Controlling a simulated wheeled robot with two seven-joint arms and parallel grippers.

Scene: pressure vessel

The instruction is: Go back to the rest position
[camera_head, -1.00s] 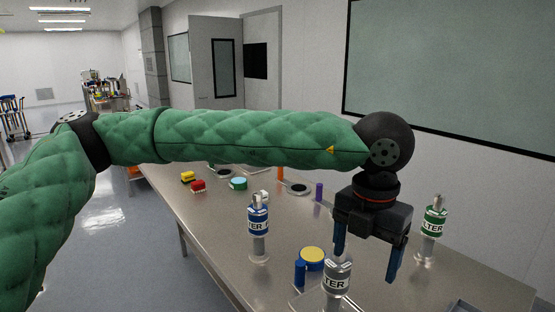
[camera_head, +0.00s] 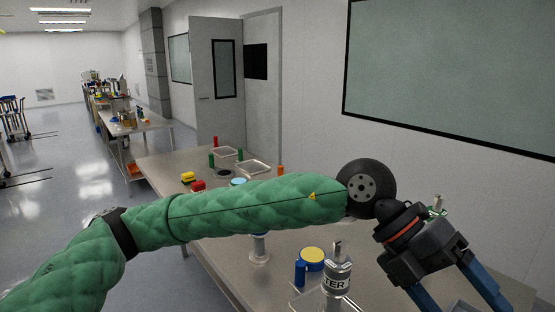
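My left arm (camera_head: 250,208), in green padding, reaches in from the left and stretches over the table in the head view. Its gripper (camera_head: 462,300) hangs tilted at the lower right, with two blue fingers spread apart. Nothing shows between them; the fingertips run to the bottom edge of the picture. A silver filter (camera_head: 336,280) with a dark-lettered label stands left of the gripper, apart from it. My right gripper is not in view.
A steel table (camera_head: 285,290) lies under the arm. A yellow-topped round part (camera_head: 312,256) and a blue cylinder (camera_head: 299,273) stand near the filter. Another filter (camera_head: 259,248) is mostly hidden by my arm. A green-labelled filter (camera_head: 437,206) shows behind the gripper.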

